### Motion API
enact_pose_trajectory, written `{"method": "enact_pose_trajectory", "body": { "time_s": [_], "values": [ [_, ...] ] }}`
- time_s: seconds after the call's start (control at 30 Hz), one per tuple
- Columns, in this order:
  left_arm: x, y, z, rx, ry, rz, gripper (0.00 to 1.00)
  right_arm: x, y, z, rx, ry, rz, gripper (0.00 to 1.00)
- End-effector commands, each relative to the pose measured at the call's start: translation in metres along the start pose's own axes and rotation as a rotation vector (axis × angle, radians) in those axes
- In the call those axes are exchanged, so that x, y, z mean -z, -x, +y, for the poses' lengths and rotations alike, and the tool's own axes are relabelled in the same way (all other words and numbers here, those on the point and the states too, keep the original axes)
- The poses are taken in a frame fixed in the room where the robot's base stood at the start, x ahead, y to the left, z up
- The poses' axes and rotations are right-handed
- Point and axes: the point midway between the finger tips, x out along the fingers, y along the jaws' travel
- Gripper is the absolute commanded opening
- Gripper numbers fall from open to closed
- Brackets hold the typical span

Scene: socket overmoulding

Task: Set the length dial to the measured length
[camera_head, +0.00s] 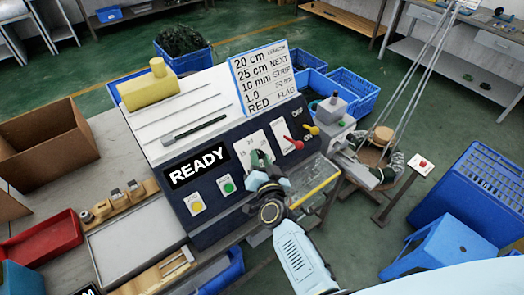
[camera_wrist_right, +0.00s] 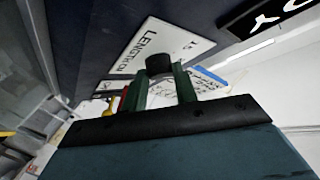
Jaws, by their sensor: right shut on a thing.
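In the head view my right gripper (camera_head: 261,162) covers the knob and part of the dial plate (camera_head: 239,150). The dial's setting is hidden. A card (camera_head: 264,78) behind the machine reads 20 cm LENGTH, 25 cm NEXT, 10 mm STRIP, 1.0 SQ MM, RED FLAG. My left gripper is not in view.
The dark panel has a READY display (camera_head: 197,165), a yellow button (camera_head: 195,204), a green button (camera_head: 227,185), a red lever (camera_head: 293,142) and a yellow lever (camera_head: 311,129). A yellow block (camera_head: 147,90) sits on the machine's top. A stool with coiled cable (camera_head: 376,150) stands right.

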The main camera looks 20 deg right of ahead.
Motion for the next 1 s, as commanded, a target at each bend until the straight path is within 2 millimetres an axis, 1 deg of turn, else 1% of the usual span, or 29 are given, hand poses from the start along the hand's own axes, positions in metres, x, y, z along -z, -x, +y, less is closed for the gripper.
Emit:
{"method": "enact_pose_trajectory", "body": {
  "time_s": [0.03, 0.3, 0.87, 0.9, 1.0],
  "values": [
    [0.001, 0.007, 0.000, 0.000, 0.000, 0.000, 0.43, 0.002, 0.000, -0.004, -0.020, -0.026, 0.000, 0.06],
    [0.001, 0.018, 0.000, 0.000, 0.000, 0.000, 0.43, 0.000, 0.000, -0.004, -0.090, -0.098, 0.008, 0.06],
    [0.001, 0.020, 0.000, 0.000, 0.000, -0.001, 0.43, -0.001, -0.001, -0.003, -0.109, -0.117, 0.011, 0.06],
    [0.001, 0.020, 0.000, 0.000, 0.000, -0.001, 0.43, -0.001, -0.001, -0.003, -0.109, -0.117, 0.011, 0.31],
    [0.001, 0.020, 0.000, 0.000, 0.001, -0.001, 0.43, -0.001, -0.001, -0.003, -0.109, -0.117, 0.011, 0.44]
  ]
}}
